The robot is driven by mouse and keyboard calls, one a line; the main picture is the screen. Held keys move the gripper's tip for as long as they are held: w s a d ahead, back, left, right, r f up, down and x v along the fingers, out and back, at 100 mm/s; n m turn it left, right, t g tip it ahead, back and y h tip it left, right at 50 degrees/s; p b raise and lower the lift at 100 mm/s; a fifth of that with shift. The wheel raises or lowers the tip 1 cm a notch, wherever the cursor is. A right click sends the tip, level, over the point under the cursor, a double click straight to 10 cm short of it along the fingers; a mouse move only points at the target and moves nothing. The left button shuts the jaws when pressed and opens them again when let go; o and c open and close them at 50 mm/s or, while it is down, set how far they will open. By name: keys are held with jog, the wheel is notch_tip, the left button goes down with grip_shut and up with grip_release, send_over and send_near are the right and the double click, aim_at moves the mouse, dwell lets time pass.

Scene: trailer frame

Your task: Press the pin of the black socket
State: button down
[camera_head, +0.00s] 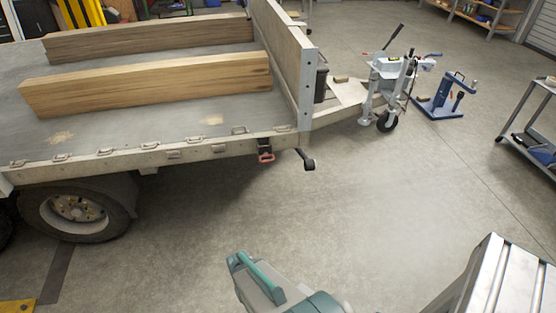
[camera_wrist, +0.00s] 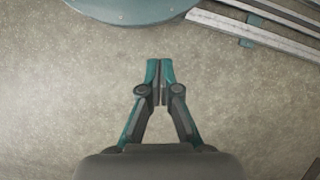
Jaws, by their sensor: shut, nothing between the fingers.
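My gripper (camera_wrist: 160,68) is in the wrist view, its two teal-tipped fingers together and shut with nothing between them. It points at bare concrete floor. A small black part (camera_head: 307,160) sticks out below the trailer's front corner in the head view; it may be the black socket, but it is too small to tell, and no pin can be made out. Neither this part nor the trailer shows in the wrist view. My gripper is well apart from the trailer.
The flatbed trailer (camera_head: 150,160) carries two timber beams (camera_head: 150,82). A red fitting (camera_head: 265,152) hangs on its side edge beside the black part. The drawbar with jockey wheel (camera_head: 387,120) is at the back right, near a blue stand (camera_head: 440,105). The floor (camera_head: 390,190) between is clear.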

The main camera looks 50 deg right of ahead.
jog(key=w+d+r+m+t+y+b, duration=0.1)
jog(key=w+d+m+t+b, duration=0.35)
jog(key=w+d, duration=0.65)
jog(key=w+d+r+m+t+y+b, duration=0.1)
jog(key=w+d+m+t+y+b, duration=0.4)
jog(key=d, duration=1)
jog(key=w+d+r+m+t+h, duration=0.2)
jog(key=d+r+t, duration=0.4)
jog(key=d+r, duration=0.4)
jog(key=w+d+r+m+t+h, duration=0.2)
jog(key=w+d+r+t+h, duration=0.3)
jog(key=d+r, duration=0.6)
jog(key=d+t, duration=0.2)
jog(key=d, duration=0.4)
jog(key=shift+d+r+b, duration=0.15)
jog(key=shift+r+b, duration=0.1)
jog(key=shift+b, duration=0.05)
